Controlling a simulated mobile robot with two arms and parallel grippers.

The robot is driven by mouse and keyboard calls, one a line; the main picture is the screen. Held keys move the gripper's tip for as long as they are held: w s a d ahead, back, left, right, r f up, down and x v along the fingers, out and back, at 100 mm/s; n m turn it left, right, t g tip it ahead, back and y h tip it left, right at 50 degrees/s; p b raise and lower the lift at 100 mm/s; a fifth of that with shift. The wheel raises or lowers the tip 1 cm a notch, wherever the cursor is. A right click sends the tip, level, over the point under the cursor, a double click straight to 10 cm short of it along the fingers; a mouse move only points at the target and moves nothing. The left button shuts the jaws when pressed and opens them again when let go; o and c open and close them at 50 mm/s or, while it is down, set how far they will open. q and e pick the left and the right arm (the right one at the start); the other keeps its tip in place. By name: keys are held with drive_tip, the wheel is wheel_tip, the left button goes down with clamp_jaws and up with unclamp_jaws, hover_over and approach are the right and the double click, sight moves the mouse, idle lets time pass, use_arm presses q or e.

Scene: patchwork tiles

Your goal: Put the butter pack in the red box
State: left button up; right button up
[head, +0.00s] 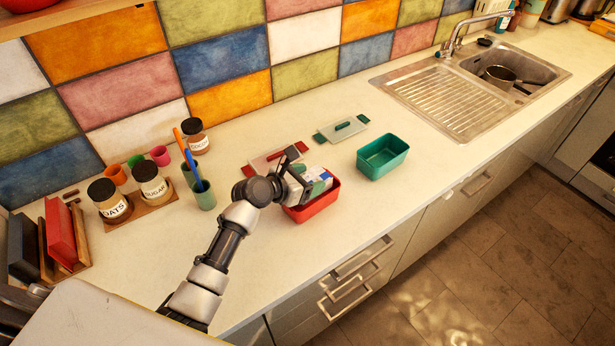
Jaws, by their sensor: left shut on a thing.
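The red box (316,208) sits on the counter near its front edge, partly hidden by my left gripper. My left gripper (314,184) is over the red box, shut on a small pack with white, blue and red on it, which looks like the butter pack (318,174). The pack is at or just above the box opening; I cannot tell whether it touches the box. My right gripper is not in view.
A green box (382,157) stands to the right. A green-handled lid (341,129) and a red-handled lid (266,162) lie behind. A cup with pens (204,198) and several jars stand left. The sink (470,85) is at the far right.

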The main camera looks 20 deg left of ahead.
use_arm(q)
drive_tip(key=shift+f, duration=0.15)
idle(0.3)
drive_tip(key=shift+f, duration=0.2)
idle(0.3)
drive_tip(key=o, duration=1.2)
drive_tip(key=shift+c, duration=0.2)
drive_tip(key=shift+p, duration=0.3)
wheel_tip(320, 180, up, 6)
drive_tip(key=p, duration=0.6)
drive_tip(key=shift+f, duration=0.2)
drive_tip(key=shift+r+p, duration=0.45)
drive_tip(key=shift+r, duration=0.75)
